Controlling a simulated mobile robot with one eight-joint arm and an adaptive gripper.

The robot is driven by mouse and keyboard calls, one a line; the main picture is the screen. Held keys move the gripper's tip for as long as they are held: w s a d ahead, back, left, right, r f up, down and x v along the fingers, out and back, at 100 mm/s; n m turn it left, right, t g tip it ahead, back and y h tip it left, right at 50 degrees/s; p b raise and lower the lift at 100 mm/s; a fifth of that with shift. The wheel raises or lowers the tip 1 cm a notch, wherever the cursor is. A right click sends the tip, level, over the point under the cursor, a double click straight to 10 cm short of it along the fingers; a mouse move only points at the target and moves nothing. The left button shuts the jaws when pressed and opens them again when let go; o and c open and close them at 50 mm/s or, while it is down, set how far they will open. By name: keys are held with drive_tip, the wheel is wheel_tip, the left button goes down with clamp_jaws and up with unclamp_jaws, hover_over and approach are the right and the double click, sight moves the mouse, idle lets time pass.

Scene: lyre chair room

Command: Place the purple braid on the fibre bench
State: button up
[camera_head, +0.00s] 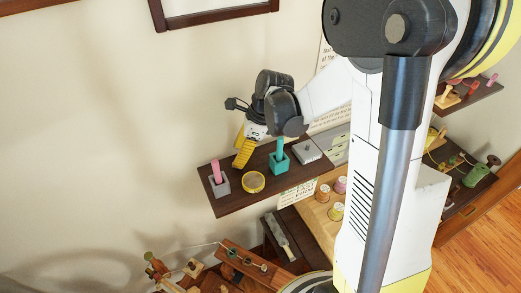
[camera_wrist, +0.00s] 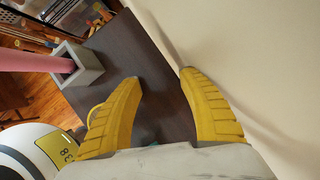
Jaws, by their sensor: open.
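I cannot make out a purple braid in either view. The nearest in colour is a pink rod (camera_head: 216,171) upright in a grey square block (camera_head: 220,185) at the left end of a dark wall shelf (camera_head: 238,205). In the wrist view the pink rod (camera_wrist: 30,62) and grey block (camera_wrist: 88,68) lie left of my fingers. My gripper (camera_head: 242,153) is open and empty above the shelf's back edge; its yellow fingers (camera_wrist: 160,80) are apart, near the wall. Which surface is the fibre bench is unclear; a light wooden top with thread spools (camera_head: 338,211) stands lower right, partly behind my arm.
The shelf also holds a yellow round item (camera_head: 253,181), a teal block with an upright peg (camera_head: 280,160) and a grey lidded box (camera_head: 307,151). A wooden frame-like device (camera_head: 225,265) stands below. A picture frame (camera_head: 215,12) hangs above.

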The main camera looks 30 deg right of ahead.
drive_tip(key=c, duration=0.9)
drive_tip(key=shift+c, duration=0.8)
